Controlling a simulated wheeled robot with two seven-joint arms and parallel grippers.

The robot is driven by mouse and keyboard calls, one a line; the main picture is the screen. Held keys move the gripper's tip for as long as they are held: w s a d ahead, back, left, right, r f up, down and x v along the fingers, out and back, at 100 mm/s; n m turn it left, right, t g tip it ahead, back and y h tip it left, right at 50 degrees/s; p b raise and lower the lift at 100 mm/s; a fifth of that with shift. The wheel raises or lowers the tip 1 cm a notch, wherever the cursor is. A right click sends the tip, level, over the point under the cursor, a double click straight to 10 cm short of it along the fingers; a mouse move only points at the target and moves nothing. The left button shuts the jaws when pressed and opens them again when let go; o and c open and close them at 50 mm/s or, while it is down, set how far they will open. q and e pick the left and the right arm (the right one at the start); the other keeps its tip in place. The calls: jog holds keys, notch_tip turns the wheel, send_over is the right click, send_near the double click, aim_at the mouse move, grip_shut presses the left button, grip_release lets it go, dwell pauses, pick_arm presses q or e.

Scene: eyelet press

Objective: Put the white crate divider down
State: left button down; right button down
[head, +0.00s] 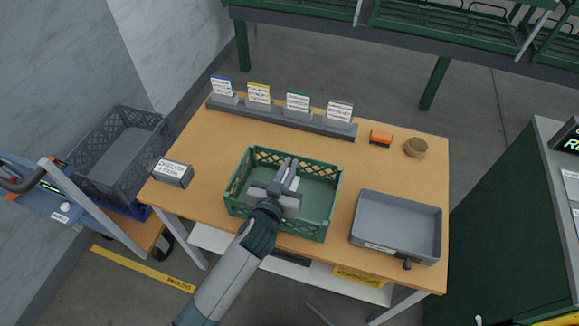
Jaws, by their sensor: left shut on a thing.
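My left gripper (286,177) reaches in from the bottom over the green crate (237,209), which stands on the wooden table. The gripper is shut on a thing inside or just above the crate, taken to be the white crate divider. The gripper and wrist hide most of it, and I cannot clearly tell its pale parts from the gripper. Whether it touches the crate floor cannot be seen. The crate's right part shows a bare green floor. My right gripper is not in view.
On the wooden table (200,215) stand a grey tray (398,222), a row of label cards on a grey rail (282,122), a labelled grey block (173,174), an orange block (381,138) and a round brown item (415,147). A dark crate (115,150) is at left.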

pick_arm(q)
jog(key=c, duration=1.9)
grip_release()
jog(key=shift+r, duration=0.1)
jog(key=shift+s+a, duration=0.15)
jog(key=shift+s, duration=0.25)
jog(key=b+v, duration=0.2)
jog(key=v, duration=0.8)
jog(key=shift+s, duration=0.1)
jog(key=shift+s+a+r, duration=0.15)
jog(key=shift+s+a, duration=0.05)
jog(key=shift+s, duration=0.25)
